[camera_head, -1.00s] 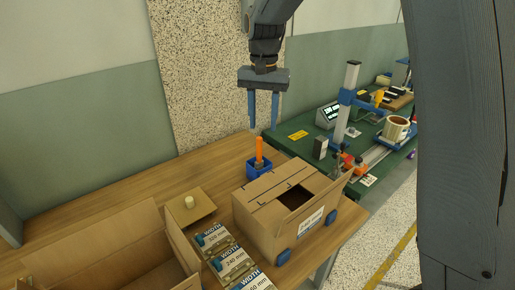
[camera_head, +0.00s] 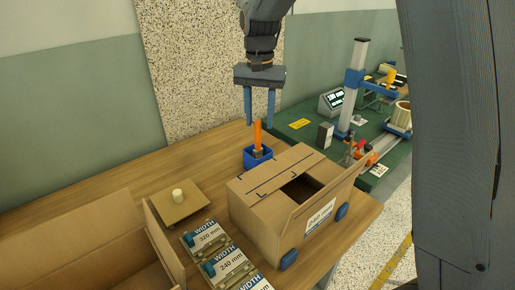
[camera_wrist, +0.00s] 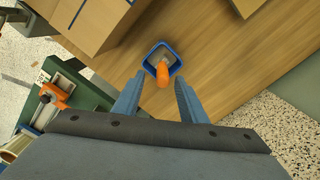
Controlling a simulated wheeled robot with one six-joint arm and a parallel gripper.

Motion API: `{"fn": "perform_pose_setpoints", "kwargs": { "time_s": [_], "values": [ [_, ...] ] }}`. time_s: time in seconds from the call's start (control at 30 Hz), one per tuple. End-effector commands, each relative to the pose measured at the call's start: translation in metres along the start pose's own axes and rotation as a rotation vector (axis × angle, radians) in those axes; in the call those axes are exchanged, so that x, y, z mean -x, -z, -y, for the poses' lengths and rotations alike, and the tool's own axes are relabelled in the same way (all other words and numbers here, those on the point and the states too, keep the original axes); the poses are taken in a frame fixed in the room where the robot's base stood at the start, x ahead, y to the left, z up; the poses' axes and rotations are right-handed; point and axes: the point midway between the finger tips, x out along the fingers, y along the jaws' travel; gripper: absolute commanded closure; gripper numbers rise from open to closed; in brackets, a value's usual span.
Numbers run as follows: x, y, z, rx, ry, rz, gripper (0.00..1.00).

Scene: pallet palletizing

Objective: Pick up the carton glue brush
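The glue brush has an orange handle (camera_head: 257,134) and stands upright in a small blue holder (camera_head: 250,160) on the wooden table. In the wrist view the orange handle (camera_wrist: 163,74) shows end-on inside the blue holder (camera_wrist: 150,58). My gripper (camera_head: 259,121) is open and points down, its two blue fingers on either side of the handle's upper end in the head view. In the wrist view my gripper (camera_wrist: 155,90) has the handle ahead of and between its fingertips. I see clear gaps and no contact.
A cardboard carton (camera_head: 262,212) with an open top stands in front of the holder. A larger open box (camera_head: 95,222), a small board with a knob (camera_head: 178,208) and width plates (camera_head: 228,264) lie left. A green bench (camera_head: 300,148) with equipment stands behind right.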

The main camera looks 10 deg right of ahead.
Motion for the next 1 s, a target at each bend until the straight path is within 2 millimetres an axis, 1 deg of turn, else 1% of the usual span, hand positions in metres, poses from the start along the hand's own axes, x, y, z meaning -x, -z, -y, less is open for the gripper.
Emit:
{"fn": "perform_pose_setpoints", "kwargs": {
  "time_s": [0.37,0.7,0.8,1.0],
  "values": [
    [-0.032,0.000,0.001,0.000,-0.001,0.002,0.62],
    [-0.075,-0.002,0.004,0.000,-0.001,0.002,0.62],
    [-0.080,-0.002,0.005,0.000,0.000,0.000,0.62],
    [-0.081,-0.002,0.005,0.000,0.000,-0.001,0.62]
  ]
}}
